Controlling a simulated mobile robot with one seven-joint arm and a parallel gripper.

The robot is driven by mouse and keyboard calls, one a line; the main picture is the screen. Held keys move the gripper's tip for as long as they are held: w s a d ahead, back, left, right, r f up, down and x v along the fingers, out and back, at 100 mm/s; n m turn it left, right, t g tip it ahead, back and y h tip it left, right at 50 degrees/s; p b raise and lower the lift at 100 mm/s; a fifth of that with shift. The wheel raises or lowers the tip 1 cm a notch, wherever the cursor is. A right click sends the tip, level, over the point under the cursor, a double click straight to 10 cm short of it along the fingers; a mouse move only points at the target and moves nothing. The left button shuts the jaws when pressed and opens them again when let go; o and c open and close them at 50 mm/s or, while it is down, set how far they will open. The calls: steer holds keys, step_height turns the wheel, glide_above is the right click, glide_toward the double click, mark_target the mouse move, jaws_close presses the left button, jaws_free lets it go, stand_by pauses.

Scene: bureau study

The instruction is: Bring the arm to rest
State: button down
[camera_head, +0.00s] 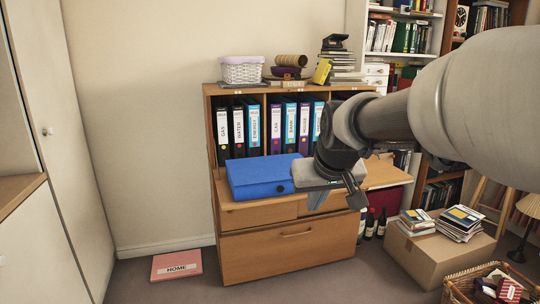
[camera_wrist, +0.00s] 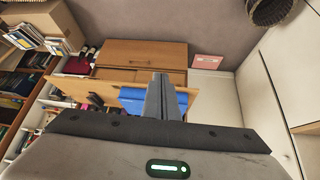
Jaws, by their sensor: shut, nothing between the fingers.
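My arm reaches in from the right in the head view, and my gripper (camera_head: 338,199) points downward in front of the wooden bureau (camera_head: 255,255). The gripper's fingers are together and hold nothing; the closed fingers (camera_wrist: 162,97) also show in the wrist view. A blue box file (camera_head: 258,177) lies flat on the bureau's top surface, just left of and behind the gripper from the head view. In the wrist view the blue file (camera_wrist: 132,100) is partly hidden behind the fingers. I cannot tell the exact gap between gripper and file.
Several labelled binders (camera_head: 238,130) stand in the bureau's shelf, with a white basket (camera_head: 241,70) on top. A pink HOME folder (camera_head: 177,265) lies on the floor. A cardboard box (camera_head: 430,254) with books, bottles (camera_head: 381,223) and a wicker basket (camera_head: 459,290) stand at the right.

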steer(key=s+d+f+m+g, duration=0.1)
steer(key=s+d+f, duration=0.1)
steer(key=s, duration=1)
steer(key=s+d+f+m, duration=0.1)
steer(key=s+d+f, duration=0.1)
steer(key=s, duration=1)
step_height(320, 180, up, 28)
steer(key=p, duration=2.7)
steer(key=shift+f+h+p, duration=0.15)
steer(key=shift+h+p, duration=0.25)
steer(key=shift+d, duration=0.1)
